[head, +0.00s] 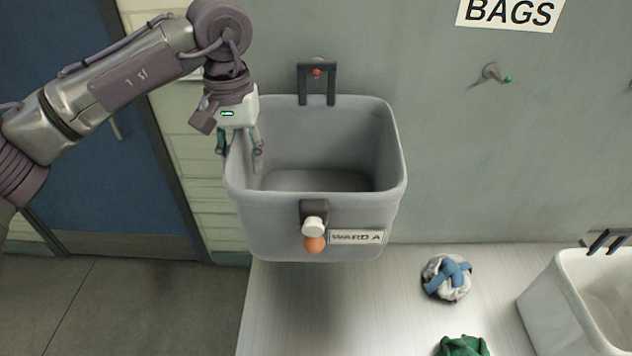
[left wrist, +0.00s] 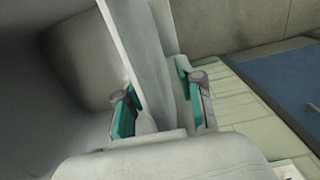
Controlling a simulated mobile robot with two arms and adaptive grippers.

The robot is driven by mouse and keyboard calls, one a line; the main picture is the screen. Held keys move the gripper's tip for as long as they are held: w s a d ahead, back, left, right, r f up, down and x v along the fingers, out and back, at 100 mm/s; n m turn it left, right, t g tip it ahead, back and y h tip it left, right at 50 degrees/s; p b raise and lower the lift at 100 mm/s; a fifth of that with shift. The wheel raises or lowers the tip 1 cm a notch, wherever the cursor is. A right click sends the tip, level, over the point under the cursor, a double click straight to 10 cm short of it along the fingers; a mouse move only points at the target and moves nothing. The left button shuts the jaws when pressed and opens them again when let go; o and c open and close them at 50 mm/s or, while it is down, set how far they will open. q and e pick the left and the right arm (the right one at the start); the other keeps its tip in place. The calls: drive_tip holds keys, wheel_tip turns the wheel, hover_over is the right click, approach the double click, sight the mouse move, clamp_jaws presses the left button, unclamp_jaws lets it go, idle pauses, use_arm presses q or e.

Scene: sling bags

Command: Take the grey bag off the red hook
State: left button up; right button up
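The grey bag (head: 315,218) is an open, box-shaped bag labelled "WARD A". Its dark handle loop (head: 318,84) is up at the red-tipped hook (head: 317,72) on the wall, so it hangs above the metal table. My left gripper (head: 240,158) is at the bag's left rim, pointing down, with one finger outside and one inside. In the left wrist view the bag's wall (left wrist: 150,45) passes between the two spread fingers (left wrist: 158,103). The fingers look open, not closed on the wall. My right gripper is not in view.
A white clip and an orange ball (head: 315,244) are on the bag's front. The table (head: 350,305) holds a blue-and-white cloth bundle (head: 447,278), a green cloth (head: 463,346) and a pale bin (head: 552,300) at right. An empty green-tipped hook (head: 493,74) is on the wall.

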use_arm(q)
clamp_jaws()
drive_tip(key=shift+s+r, duration=0.1)
drive_tip(key=shift+r, duration=0.05)
